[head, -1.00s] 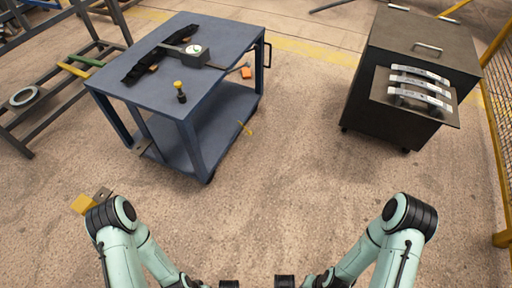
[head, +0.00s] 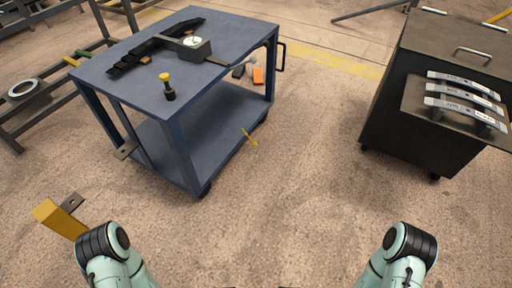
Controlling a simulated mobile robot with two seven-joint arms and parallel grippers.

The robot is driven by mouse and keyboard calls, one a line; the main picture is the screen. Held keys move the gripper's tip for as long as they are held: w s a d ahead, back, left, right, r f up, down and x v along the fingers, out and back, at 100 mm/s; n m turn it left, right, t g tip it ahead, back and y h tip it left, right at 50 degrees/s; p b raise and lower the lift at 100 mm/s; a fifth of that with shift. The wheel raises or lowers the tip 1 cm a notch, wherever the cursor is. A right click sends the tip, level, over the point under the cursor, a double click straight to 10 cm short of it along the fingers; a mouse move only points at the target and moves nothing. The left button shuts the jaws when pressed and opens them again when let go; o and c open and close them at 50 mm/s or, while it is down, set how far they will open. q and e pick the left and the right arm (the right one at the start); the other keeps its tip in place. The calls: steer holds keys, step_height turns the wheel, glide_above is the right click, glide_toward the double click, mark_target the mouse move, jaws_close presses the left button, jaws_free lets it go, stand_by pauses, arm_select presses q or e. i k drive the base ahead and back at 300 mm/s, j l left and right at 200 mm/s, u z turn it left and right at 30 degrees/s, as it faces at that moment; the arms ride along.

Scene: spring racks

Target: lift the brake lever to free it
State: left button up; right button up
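A blue two-shelf cart (head: 215,137) stands left of centre. I cannot say for sure which part is the brake lever. A thin yellow bar (head: 249,137) shows slanted by the cart's lower right side. A flat grey metal tab (head: 126,150) sticks out at the cart's left front leg. A yellow block (head: 59,217) with a grey plate (head: 72,203) is at the lower left, beside my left arm. Both my arms come in at the bottom. Only tiny dark slivers show at the bottom edge between them; no gripper fingers can be made out. Nothing of mine touches the cart.
The cart top holds a black spring-like strip (head: 140,56), a dial gauge (head: 193,43) and a yellow-topped black knob (head: 167,86). A dark cabinet (head: 419,125) with several curved silver leaf pieces (head: 465,90) stands right. A metal rack (head: 40,114) stands left. Floor between is clear.

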mark_target(254, 143)
steer(key=i+l+u, duration=0.1)
steer(key=i+l, duration=0.25)
steer(key=i, duration=0.2)
steer(key=i+l+u, duration=0.1)
steer(key=i+l, duration=0.25)
steer(key=i, duration=0.2)
steer(key=i+l+u, duration=0.3)
steer(key=i+l, duration=0.4)
steer(key=i+l+z, duration=0.15)
steer(key=i, duration=0.5)
